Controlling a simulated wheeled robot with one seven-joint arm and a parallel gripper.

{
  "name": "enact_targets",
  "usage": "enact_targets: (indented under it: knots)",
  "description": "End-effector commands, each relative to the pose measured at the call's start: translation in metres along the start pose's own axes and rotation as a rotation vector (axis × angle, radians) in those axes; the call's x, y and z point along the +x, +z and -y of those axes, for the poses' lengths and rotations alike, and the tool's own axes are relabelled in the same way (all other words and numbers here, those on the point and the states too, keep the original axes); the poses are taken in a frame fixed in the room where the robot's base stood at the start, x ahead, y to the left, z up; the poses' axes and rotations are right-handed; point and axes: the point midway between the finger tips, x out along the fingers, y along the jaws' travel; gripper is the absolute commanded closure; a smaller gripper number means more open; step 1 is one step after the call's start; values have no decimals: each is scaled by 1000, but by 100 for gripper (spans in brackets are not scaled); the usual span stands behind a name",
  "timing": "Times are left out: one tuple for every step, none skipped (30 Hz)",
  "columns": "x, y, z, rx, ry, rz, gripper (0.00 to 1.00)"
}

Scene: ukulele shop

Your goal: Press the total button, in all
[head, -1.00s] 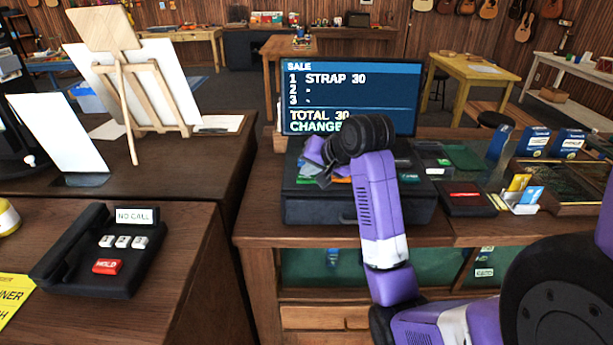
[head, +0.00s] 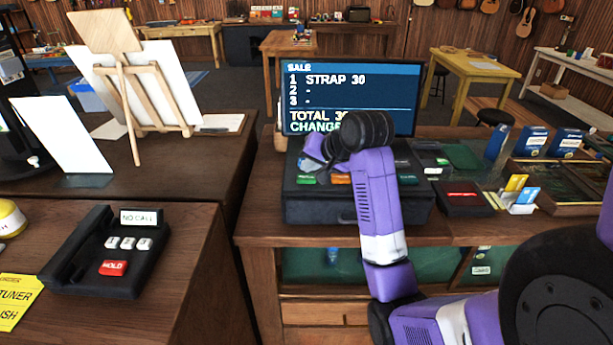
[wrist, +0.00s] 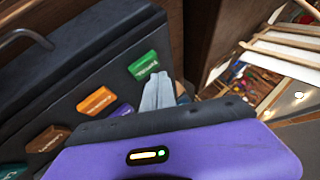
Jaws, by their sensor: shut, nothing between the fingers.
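The dark register (head: 360,212) stands on the wooden counter, with coloured buttons on its sloped top. A green button (wrist: 143,65), an orange button (wrist: 96,101), a purple one (wrist: 123,111) and a brownish-red one (wrist: 47,139) show in the wrist view. Their lettering is too small to read, so I cannot tell which is total. My gripper (wrist: 158,92) is shut and empty, its fingertips close beside the green button; I cannot tell whether they touch anything. In the head view my wrist hides part of the keys. The screen (head: 350,95) reads STRAP 30, TOTAL 30 and CHANGE, partly covered.
A card terminal (head: 463,198) and a card holder (head: 520,195) stand right of the register. A phone (head: 110,250) marked NO CALL with a red HOLD key lies on the left counter. An easel (head: 140,90) stands behind it.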

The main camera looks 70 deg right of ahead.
Motion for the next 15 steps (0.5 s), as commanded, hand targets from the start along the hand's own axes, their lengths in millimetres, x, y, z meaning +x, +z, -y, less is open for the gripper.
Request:
enact_targets:
  knots:
    - [-2, -1, 1, 0, 0, 0, 100]
    - [-3, -2, 2, 0, 0, 0, 100]
    - [-4, -3, 3, 0, 0, 0, 100]
    - [-6, -4, 4, 0, 0, 0, 100]
    - [-8, -6, 6, 0, 0, 0, 100]
    - [-10, -7, 8, 0, 0, 0, 100]
    - [-12, -9, 9, 0, 0, 0, 100]
    - [-14, -10, 10, 1, 0, 0, 100]
    - [-16, -12, 12, 1, 0, 0, 100]
    - [-18, -13, 13, 1, 0, 0, 100]
    - [-20, -14, 14, 1, 0, 0, 100]
    - [-22, -16, 16, 1, 0, 0, 100]
    - [-24, -17, 17, 1, 0, 0, 100]
    - [-26, -18, 18, 1, 0, 0, 100]
    - [-28, -20, 20, 1, 0, 0, 100]
